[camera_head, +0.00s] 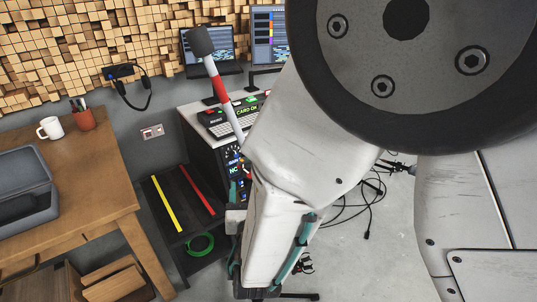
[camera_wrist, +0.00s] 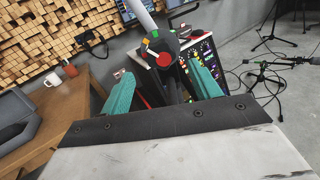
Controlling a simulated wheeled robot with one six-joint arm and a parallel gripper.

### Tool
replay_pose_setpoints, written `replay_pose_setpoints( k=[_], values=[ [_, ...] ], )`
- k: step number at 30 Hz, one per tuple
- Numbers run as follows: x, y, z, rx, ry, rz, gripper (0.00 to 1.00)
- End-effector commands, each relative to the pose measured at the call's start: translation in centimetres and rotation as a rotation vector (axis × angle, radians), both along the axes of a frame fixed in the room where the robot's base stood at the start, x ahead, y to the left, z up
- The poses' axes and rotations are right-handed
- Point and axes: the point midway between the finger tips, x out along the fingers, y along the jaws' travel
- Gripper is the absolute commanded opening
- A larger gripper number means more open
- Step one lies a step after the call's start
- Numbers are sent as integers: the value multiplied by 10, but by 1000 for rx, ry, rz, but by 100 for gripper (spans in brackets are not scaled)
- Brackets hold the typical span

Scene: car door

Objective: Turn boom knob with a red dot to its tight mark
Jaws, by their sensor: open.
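The dark round boom knob (camera_wrist: 160,49) shows in the wrist view, with a large red dot low on its face and small green, yellow and orange marks near its upper left. I cannot tell which mark is the tight one. The grey boom pole (camera_wrist: 142,16) runs up behind it. My gripper (camera_wrist: 158,68) is open, with one teal finger to each side of the knob in the picture. I see no contact, and the depth between them is unclear. In the head view the boom pole (camera_head: 221,92) has a red band and a dark microphone on top; my arm hides the knob.
A desk with a mixer and card keyboard (camera_head: 228,119) stands behind the boom. A wooden table (camera_head: 92,187) with a mug and an open case is at the left. Cables (camera_head: 350,205) lie on the floor at the right. Low dark shelving holds coloured strips.

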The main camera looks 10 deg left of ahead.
Motion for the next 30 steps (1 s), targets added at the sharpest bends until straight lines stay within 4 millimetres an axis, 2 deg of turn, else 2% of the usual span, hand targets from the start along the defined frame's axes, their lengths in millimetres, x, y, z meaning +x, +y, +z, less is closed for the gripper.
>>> replay_pose_setpoints(
  k=[3,9,20,21,25,26,30],
  values=[
    [21,6,0,2,-1,-5,62],
    [44,14,0,2,0,-5,62],
    [51,17,0,1,1,-3,62],
    [51,17,0,1,1,-3,57],
    [51,17,0,1,1,-3,21],
    [51,17,0,1,1,-3,18],
    [51,17,0,3,1,-3,18]
  ],
)
